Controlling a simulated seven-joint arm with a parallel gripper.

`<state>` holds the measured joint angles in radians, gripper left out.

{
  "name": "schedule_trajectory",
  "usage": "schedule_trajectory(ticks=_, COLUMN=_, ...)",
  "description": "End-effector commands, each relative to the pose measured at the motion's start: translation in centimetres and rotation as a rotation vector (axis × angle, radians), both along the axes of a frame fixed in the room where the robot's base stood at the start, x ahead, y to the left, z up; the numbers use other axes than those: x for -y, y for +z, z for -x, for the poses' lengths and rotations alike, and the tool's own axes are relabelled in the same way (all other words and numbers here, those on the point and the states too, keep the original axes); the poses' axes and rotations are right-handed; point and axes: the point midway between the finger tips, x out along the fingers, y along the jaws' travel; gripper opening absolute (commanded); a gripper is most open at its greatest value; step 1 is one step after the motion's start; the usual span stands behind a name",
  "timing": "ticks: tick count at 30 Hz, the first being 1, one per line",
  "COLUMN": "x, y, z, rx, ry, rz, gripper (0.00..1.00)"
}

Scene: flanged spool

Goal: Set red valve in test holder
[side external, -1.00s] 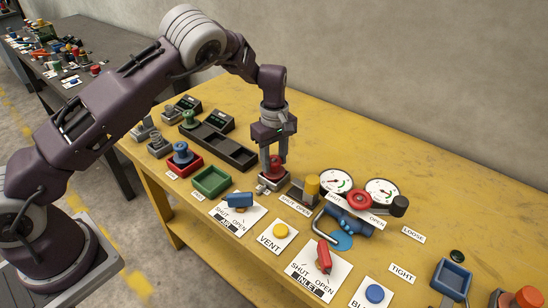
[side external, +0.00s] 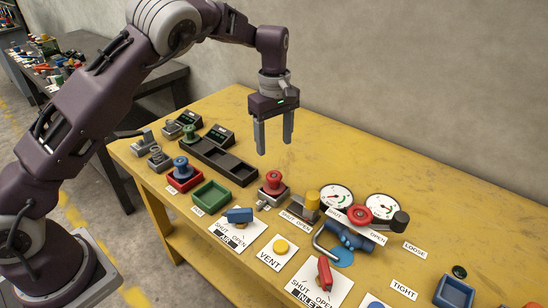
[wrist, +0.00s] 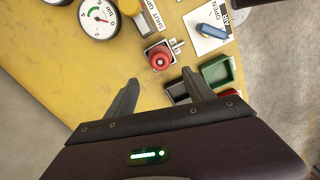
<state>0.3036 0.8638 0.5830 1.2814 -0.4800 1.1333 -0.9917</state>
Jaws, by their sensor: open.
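The red valve (side external: 273,183), a flanged spool shape, stands upright in a small grey holder (side external: 272,198) on the yellow table. In the wrist view the red valve (wrist: 159,60) is seen from above, with the grey holder (wrist: 152,48) around its base. My gripper (side external: 275,146) is open and empty, raised above the valve and clear of it. In the wrist view my gripper (wrist: 160,77) has its two fingers spread, with the valve beyond their tips. The valve's lower end is hidden in the holder.
A green tray (side external: 210,195) and a red tray (side external: 184,180) holding a blue spool (side external: 181,167) lie to the left. A long black tray (side external: 225,161) lies behind them. Gauges (side external: 337,198), a yellow-topped part (side external: 312,196) and blue pipework (side external: 345,236) stand to the right.

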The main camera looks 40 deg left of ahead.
Motion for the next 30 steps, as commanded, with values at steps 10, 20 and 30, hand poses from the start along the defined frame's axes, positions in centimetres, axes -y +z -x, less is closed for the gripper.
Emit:
schedule_trajectory(ticks=10, x=-0.2, y=2.0, z=0.5, rx=0.01, ry=-0.012, rz=0.013, gripper=0.62)
schedule_trajectory(ticks=20, x=-0.4, y=17.5, z=16.4, rx=0.262, ry=-0.555, rz=0.098, gripper=0.62)
schedule_trajectory(ticks=30, x=-0.3, y=16.2, z=34.4, rx=0.421, ry=-1.234, rz=-0.281, gripper=0.62)
